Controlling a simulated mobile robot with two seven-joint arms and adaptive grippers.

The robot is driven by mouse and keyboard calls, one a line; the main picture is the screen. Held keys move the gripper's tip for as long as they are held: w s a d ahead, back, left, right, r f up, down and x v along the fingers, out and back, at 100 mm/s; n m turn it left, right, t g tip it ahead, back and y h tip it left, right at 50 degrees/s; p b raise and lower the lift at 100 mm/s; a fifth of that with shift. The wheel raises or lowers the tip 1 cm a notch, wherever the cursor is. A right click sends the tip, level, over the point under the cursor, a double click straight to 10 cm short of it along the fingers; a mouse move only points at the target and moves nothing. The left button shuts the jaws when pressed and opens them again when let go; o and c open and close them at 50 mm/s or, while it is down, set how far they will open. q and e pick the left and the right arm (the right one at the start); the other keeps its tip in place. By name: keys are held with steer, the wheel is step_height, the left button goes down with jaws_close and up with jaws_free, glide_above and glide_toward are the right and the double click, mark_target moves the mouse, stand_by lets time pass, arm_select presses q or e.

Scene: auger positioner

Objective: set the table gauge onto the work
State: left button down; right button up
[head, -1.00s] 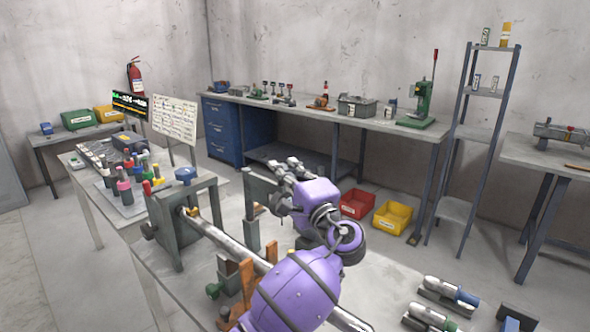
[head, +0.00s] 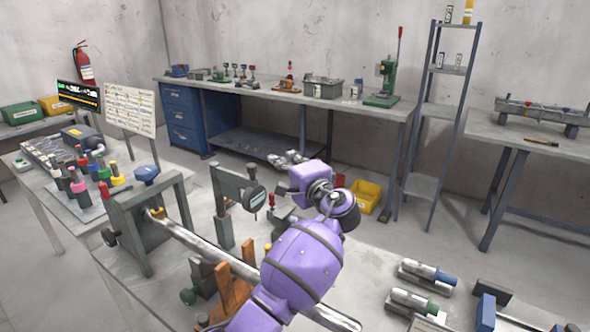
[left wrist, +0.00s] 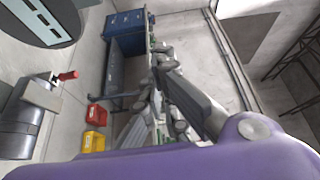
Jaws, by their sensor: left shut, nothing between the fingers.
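A dark round gauge (head: 256,198) hangs on a grey bracket and post (head: 223,205) behind the work in the head view; I take it for the table gauge. The left wrist view shows a large grey disc with a white label (left wrist: 45,28), likely the same gauge. The work is a long steel bar (head: 200,244) running from a grey upright frame (head: 146,230) past orange rests (head: 232,287). My left gripper (head: 287,157) is shut and empty, beyond and above the gauge, apart from it; its fingers show in the left wrist view (left wrist: 163,58). My right gripper is out of view.
Colored-handled tools (head: 82,175) stand on the left table. Steel cylinders on blocks (head: 428,275) lie at the front right. A small red-handled part (head: 271,201) stands close beside the gauge. A yellow bin (head: 367,196) sits on the floor beyond.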

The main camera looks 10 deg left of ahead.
arm_select(q)
steer(key=s, duration=0.1)
steer(key=s+a+p, duration=0.1)
steer(key=s, duration=0.1)
steer(key=shift+s+a+f, duration=0.15)
steer(key=shift+s+a, duration=0.15)
steer(key=shift+a, duration=0.1)
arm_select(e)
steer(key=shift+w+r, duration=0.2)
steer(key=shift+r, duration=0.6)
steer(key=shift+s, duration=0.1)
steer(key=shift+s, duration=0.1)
